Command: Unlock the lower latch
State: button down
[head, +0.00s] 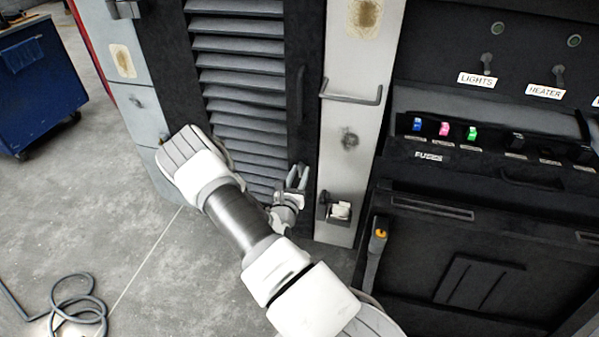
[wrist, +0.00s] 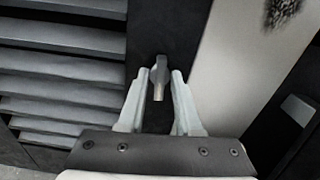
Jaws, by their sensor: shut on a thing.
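The lower latch (wrist: 158,70) is a small grey metal tab on the dark frame strip beside the louvred door (head: 238,75). My gripper (wrist: 162,82) has its two pale fingers on either side of the latch in the wrist view, and it is shut on it. In the head view my gripper (head: 297,177) is at the lower right corner of the louvred door, with the fingers pointing at the dark strip. There the latch is hidden or too small to make out. The louvres also show at the left of the wrist view (wrist: 65,75).
A pale post (head: 352,120) with a bar handle (head: 350,97) stands right of the door. A small box with a white piece (head: 340,209) is low on it. A dark panel with switches (head: 487,65) is farther right. A blue cart (head: 38,85) and coiled cable (head: 78,303) are left.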

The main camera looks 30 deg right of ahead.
jog(key=shift+m, duration=0.5)
jog(key=c, duration=0.6)
grip_release()
jog(key=p+v, duration=0.1)
jog(key=v, duration=1.6)
jog(key=shift+s+a, duration=0.15)
